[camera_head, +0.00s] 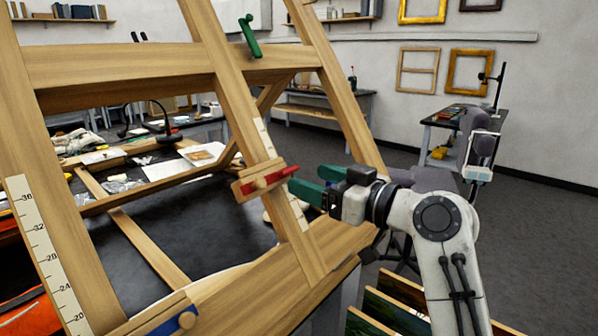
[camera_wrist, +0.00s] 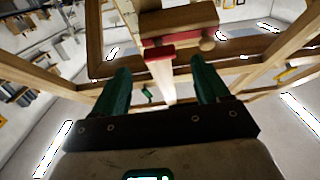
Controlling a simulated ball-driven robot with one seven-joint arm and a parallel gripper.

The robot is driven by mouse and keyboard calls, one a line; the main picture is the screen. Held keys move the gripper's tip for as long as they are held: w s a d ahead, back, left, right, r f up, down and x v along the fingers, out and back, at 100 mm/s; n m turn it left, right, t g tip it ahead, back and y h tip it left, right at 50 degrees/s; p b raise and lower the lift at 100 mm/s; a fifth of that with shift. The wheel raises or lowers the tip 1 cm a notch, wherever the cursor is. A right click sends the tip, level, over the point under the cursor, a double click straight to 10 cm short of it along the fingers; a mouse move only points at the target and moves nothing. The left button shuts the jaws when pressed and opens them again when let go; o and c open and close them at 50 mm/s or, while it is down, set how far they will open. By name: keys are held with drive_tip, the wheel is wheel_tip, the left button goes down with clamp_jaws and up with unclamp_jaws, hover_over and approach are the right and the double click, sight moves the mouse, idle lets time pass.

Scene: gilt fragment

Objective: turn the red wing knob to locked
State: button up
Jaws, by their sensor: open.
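The red wing knob (camera_head: 275,180) sits on a wooden block (camera_head: 244,190) on the slanted, scaled post of the easel-like wooden frame. Its wings lie lengthwise, rising slightly to the right. In the wrist view red parts of the knob (camera_wrist: 158,53) show just beyond the fingertips, below a wooden block. My gripper (camera_head: 306,180) is open, with its two green fingers pointing left at the knob's right end. In the wrist view the gap between the fingers (camera_wrist: 163,72) is empty. I cannot tell whether a finger touches the knob. No lock marking is legible.
Paintings (camera_head: 390,308) stand below my arm. Open floor lies right.

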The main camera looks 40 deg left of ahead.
sight(287, 172)
drive_tip(key=shift+w+a, duration=0.15)
drive_tip(key=shift+a, duration=0.95)
drive_tip(key=shift+w+a, duration=0.1)
drive_tip(key=shift+a, duration=0.95)
drive_tip(key=shift+p, duration=0.3)
drive_tip(key=c, duration=1.1)
